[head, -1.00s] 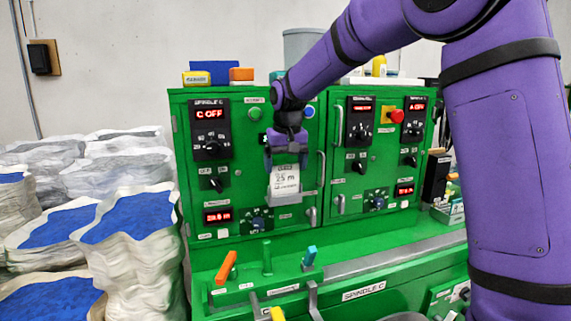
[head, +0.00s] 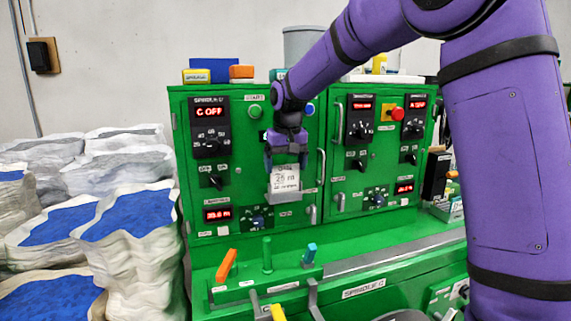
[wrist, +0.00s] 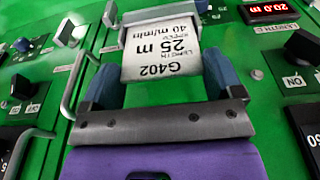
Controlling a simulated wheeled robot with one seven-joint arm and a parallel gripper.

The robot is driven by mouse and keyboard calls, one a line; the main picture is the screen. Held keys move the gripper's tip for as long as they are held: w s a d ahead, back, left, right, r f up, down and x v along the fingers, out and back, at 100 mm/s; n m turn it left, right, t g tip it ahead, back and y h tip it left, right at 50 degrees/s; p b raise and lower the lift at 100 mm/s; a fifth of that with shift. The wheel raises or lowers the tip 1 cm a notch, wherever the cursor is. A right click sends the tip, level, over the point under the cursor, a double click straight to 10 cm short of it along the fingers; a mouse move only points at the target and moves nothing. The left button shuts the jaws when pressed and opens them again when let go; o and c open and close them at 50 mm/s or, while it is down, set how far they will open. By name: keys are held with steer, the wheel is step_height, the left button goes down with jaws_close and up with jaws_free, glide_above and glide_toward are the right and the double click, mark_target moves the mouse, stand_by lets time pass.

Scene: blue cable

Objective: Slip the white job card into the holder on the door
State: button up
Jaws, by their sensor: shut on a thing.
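The white job card (head: 285,177) is upright against the green door, its printed face outward. In the wrist view the card (wrist: 160,62) reads upside down, with "G402" and "25 m" visible. My gripper (head: 285,163) is shut on the card's top end, with its blue fingers (wrist: 165,88) at either side. The grey holder (head: 285,197) is on the door at the card's lower end. In the wrist view the holder (wrist: 131,36) frames the card's far end, which appears to be inside it. How deep it sits is hidden.
A vertical door handle (head: 321,167) stands just right of the card. A knob (head: 215,182) and a red readout (head: 217,214) are to the left. Orange (head: 227,266), green (head: 267,256) and blue (head: 310,255) levers rise from the ledge below.

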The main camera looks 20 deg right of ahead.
steer(key=o, duration=0.9)
steer(key=shift+r, duration=0.1)
step_height(320, 180, up, 10)
steer(key=s, duration=0.1)
steer(key=shift+s+r, duration=0.25)
steer(key=shift+s, duration=0.05)
steer(key=shift+s, duration=0.1)
steer(key=s+d+f+t, duration=0.1)
steer(key=s+d+f, duration=0.1)
steer(key=s, duration=1)
steer(key=s+d+f+t, duration=0.1)
steer(key=s+d+f, duration=0.1)
steer(key=s, duration=1)
steer(key=s+d+f+t, duration=0.1)
steer(key=s+d+f, duration=0.2)
steer(key=s, duration=0.9)
steer(key=shift+t, duration=0.3)
